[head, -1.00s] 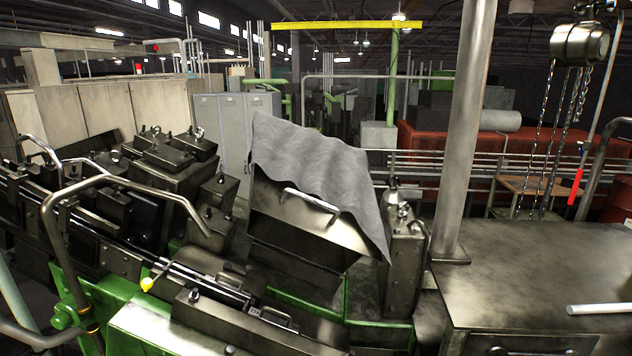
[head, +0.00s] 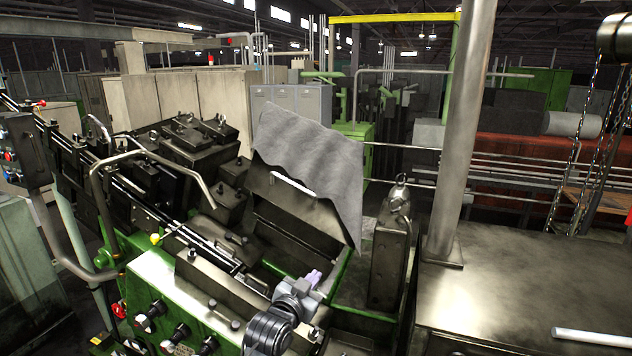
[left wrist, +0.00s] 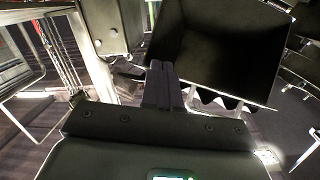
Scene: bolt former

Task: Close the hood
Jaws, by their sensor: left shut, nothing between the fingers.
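The hood (head: 274,199) is a metal cover with a wavy grey cloth (head: 318,160) draped over it, and it stands raised and tilted over the machine. A pale bar handle (head: 293,185) runs across its front. My left gripper (head: 314,278) is in front of and below the hood in the head view, apart from the handle. In the left wrist view its fingers (left wrist: 161,82) are together and empty. A large dark panel (left wrist: 215,50) there looks like the hood, with a wavy edge near the fingertips. My right gripper is not in view.
A metal post (head: 462,130) and a metal-topped bench (head: 520,280) stand to the right. A bent tube rail (head: 150,160) and the green machine front with knobs (head: 160,310) are to the left. A metal block (head: 390,250) stands right of the hood.

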